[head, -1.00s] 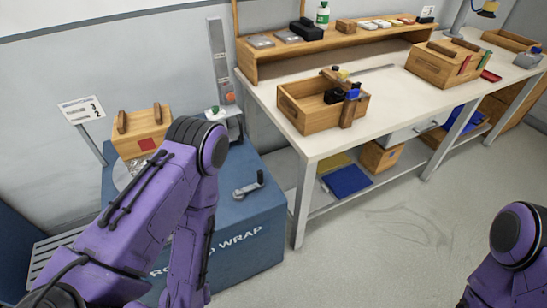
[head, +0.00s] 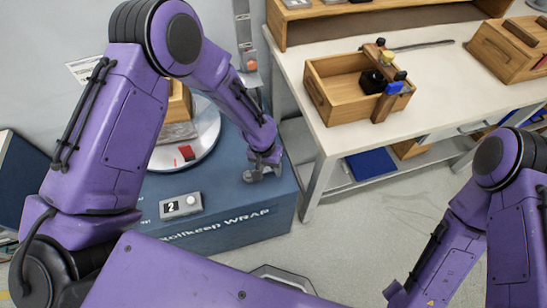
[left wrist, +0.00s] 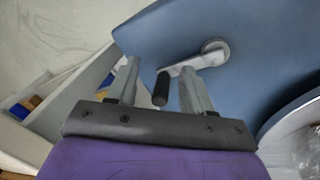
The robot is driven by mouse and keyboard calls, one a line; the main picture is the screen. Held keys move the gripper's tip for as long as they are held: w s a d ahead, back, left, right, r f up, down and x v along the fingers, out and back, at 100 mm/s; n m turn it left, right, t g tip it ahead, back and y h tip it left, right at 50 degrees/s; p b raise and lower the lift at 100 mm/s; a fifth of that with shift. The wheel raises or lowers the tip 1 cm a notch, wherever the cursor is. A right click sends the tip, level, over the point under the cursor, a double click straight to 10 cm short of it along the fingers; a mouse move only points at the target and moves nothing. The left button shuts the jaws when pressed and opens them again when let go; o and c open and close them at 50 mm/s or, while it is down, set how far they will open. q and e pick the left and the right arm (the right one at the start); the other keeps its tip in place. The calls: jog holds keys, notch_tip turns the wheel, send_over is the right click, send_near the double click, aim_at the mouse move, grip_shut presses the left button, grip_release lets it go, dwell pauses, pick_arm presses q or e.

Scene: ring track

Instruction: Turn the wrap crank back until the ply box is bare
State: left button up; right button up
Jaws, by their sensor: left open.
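The wrap crank shows best in the left wrist view, with a round hub, a grey arm (left wrist: 190,64) and a black handle (left wrist: 161,88). My left gripper (left wrist: 158,88) is open, with one finger on each side of the handle; I see no firm contact. In the head view this gripper (head: 262,172) is low over the blue wrapping machine (head: 240,225) and hides most of the crank. The ply box (head: 180,103) stands on the pale turntable (head: 207,138), partly behind my left arm. A greyish translucent band covers its lower part. My right gripper's fingers are outside the picture.
A counter (head: 180,206) showing 2 sits at the machine's front edge. The white workbench (head: 330,145) stands close to the right, with an open wooden box (head: 340,95) on it. A grey post (head: 244,40) rises behind the machine. Floor is clear in front of the bench.

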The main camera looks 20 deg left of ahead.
pick_arm(q)
jog(key=shift+m+y, duration=0.8)
jog(key=shift+m, duration=0.1)
jog(key=w+r, duration=0.2)
jog(key=r, duration=0.1)
jog(key=w+r, duration=0.3)
jog(key=shift+a, duration=0.15)
notch_tip(320, 180, down, 10)
jog(key=shift+f+p, duration=0.15)
jog(key=shift+p, duration=0.5)
jog(key=shift+a, duration=0.1)
grip_shut()
